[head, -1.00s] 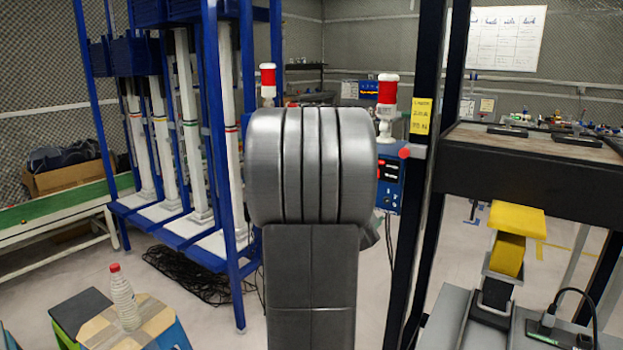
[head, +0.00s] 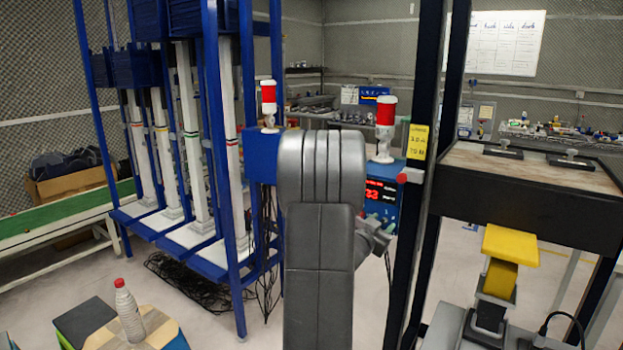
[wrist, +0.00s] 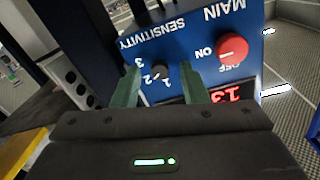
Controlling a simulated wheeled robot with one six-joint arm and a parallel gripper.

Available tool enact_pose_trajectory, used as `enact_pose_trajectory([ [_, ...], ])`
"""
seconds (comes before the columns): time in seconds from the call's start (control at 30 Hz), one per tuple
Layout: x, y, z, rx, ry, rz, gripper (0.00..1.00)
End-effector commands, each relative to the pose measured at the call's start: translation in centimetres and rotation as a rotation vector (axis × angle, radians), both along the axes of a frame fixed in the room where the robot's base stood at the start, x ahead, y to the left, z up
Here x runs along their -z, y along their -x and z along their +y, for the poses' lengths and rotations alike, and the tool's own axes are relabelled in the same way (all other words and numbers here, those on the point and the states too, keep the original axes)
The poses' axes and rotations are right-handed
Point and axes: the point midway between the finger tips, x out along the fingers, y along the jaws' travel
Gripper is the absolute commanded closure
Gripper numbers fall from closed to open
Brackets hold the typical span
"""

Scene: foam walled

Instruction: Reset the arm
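My gripper (wrist: 159,68) shows in the wrist view, with two greenish fingers apart and nothing held between them. A blue control panel (wrist: 210,45) fills the view beyond the fingers. A small black sensitivity knob (wrist: 161,72) shows in the gap between the fingertips; I cannot tell whether they touch the panel. A red main knob (wrist: 233,50) and a lit red display lie to the right. In the head view my arm (head: 320,250) stands upright in the middle and hides most of the gripper. The blue panel (head: 378,212) shows just right of it.
A blue rack (head: 235,250) with white columns stands left of my arm. A dark post (head: 410,200) and a wood-topped bench (head: 530,185) stand on the right, with a yellow block (head: 510,245) below. A bottle (head: 128,312) stands on a box at lower left.

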Motion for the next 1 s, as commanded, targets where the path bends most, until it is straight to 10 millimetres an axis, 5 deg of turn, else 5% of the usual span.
enact_pose_trajectory([
  [0.57, -0.4, 0.0, 0.1, -0.002, 0.351, 0.24, 0.6],
  [1.0, 0.2, 6.8, 5.1, -0.002, 0.354, 0.239, 0.6],
])
